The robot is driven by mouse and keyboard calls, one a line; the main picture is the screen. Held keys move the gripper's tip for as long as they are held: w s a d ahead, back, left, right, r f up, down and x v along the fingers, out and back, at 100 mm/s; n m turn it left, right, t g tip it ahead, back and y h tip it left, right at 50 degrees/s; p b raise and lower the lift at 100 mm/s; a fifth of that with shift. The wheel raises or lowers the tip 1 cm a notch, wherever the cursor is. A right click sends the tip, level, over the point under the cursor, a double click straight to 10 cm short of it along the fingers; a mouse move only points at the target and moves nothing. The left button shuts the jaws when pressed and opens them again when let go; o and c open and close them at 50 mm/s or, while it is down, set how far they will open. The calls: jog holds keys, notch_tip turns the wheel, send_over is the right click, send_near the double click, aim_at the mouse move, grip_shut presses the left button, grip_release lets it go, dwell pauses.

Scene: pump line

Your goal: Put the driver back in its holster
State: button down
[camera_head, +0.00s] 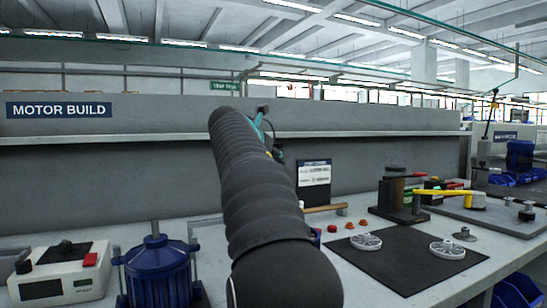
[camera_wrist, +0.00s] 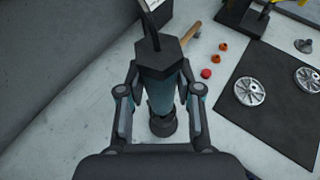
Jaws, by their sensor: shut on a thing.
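My gripper (camera_wrist: 161,90) is shut on the driver (camera_wrist: 157,60), a tool with a dark six-sided end and a teal body, between the two fingers in the wrist view. A dark rod or cable rises from its dark end. A dark round part shows past the teal body; I cannot tell whether it belongs to the driver. In the head view my arm covers most of the gripper; a bit of teal and black (camera_head: 257,122) shows at its far end, above the bench. I cannot make out the holster for certain in either view.
A blue motor (camera_head: 158,272) and a white box with a red button (camera_head: 62,275) stand at left on the bench. At right, a black mat (camera_head: 405,268) carries two pale wheels. A dark fixture (camera_head: 398,200), a yellow-handled tool (camera_head: 437,194) and small orange parts lie nearby.

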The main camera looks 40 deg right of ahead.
jog(key=shift+f+b, duration=2.15)
jog(key=shift+f, duration=1.3)
dwell(0.4)
jog(key=shift+c, duration=2.3)
grip_release()
notch_tip(320, 180, up, 6)
jog(key=p, duration=0.7)
jog(key=shift+f, duration=0.2)
